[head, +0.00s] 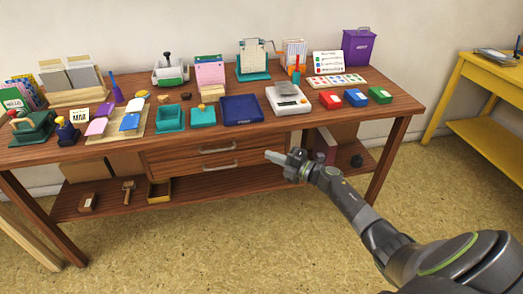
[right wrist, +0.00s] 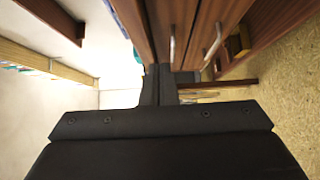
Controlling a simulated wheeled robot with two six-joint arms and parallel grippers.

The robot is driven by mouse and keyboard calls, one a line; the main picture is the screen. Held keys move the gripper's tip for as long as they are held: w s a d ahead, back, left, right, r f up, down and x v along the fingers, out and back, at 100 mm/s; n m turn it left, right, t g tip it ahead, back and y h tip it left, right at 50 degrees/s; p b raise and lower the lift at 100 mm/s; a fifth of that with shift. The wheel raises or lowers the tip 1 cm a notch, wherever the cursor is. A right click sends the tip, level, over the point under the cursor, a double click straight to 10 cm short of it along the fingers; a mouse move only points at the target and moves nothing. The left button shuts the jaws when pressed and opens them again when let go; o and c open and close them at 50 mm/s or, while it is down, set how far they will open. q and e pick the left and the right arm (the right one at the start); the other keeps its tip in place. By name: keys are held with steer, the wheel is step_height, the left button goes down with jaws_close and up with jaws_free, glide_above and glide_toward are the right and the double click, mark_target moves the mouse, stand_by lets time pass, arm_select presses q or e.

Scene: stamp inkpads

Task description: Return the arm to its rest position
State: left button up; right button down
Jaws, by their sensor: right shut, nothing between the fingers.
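My right arm comes in from the lower right in the head view. Its gripper (head: 277,157) is in front of the desk's drawers, below the tabletop edge, and points left. In the right wrist view the two fingers of this gripper (right wrist: 159,72) are together, with nothing held between them. The drawer fronts with their metal handles show beyond the fingers there. My left gripper is not in either view. Green, red and blue inkpads (head: 356,97) lie in a row on the right part of the tabletop.
The wooden desk (head: 390,101) is crowded with stationery, a white scale (head: 287,99) and a dark blue flat box (head: 242,110). Its drawers have metal handles (head: 220,166). A yellow table (head: 490,75) stands at the right. The floor (head: 230,240) before the desk is clear.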

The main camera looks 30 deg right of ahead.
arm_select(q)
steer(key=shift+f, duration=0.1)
arm_select(e)
steer(key=shift+s+d+f, duration=0.1)
steer(key=shift+s+d, duration=0.25)
steer(key=shift+s, duration=0.25)
